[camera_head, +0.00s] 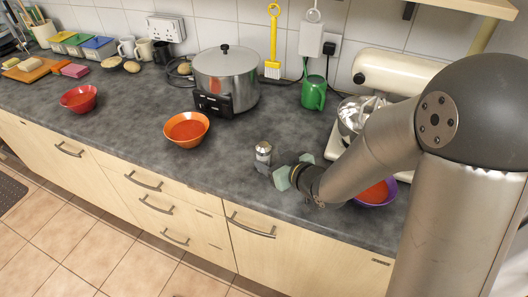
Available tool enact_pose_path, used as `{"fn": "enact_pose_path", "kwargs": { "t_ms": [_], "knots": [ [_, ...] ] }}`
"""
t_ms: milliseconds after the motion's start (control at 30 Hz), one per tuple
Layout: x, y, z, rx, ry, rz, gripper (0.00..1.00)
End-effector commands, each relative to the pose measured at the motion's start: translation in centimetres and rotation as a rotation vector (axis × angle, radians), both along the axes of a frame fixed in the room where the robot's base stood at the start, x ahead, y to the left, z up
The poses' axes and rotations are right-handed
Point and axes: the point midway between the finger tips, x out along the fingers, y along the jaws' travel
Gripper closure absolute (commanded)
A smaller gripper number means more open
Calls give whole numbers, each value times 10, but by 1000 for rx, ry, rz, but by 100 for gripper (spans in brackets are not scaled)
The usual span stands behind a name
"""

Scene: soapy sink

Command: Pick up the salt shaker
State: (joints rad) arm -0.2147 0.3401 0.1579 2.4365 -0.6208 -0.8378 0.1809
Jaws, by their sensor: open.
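The salt shaker (263,155) is a small clear and silver cylinder. It stands upright on the grey countertop (140,140), near the front edge. My gripper (283,178) has pale green fingers and is just right of and in front of the shaker. The gripper is open and holds nothing that I can see. The far finger lies close to the shaker's lower right side; I cannot tell whether they touch. My forearm and wrist hide the counter to the right.
A purple bowl (376,193) is partly behind my arm. A steel pot (226,72) on a hotplate, a green mug (314,93) and a cream mixer (385,72) stand behind. The counter between the orange bowl and shaker is clear.

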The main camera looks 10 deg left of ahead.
Motion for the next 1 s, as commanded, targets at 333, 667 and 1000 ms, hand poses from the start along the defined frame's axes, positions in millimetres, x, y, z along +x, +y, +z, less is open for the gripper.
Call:
{"fn": "enact_pose_path", "kwargs": {
  "t_ms": [333, 667, 1000],
  "knots": [
    [18, 33, -5, 1, 2, 2, 38],
    [31, 47, -16, 0, 0, -1, 38],
    [31, 46, -16, 0, 0, -1, 89]
  ]
}}
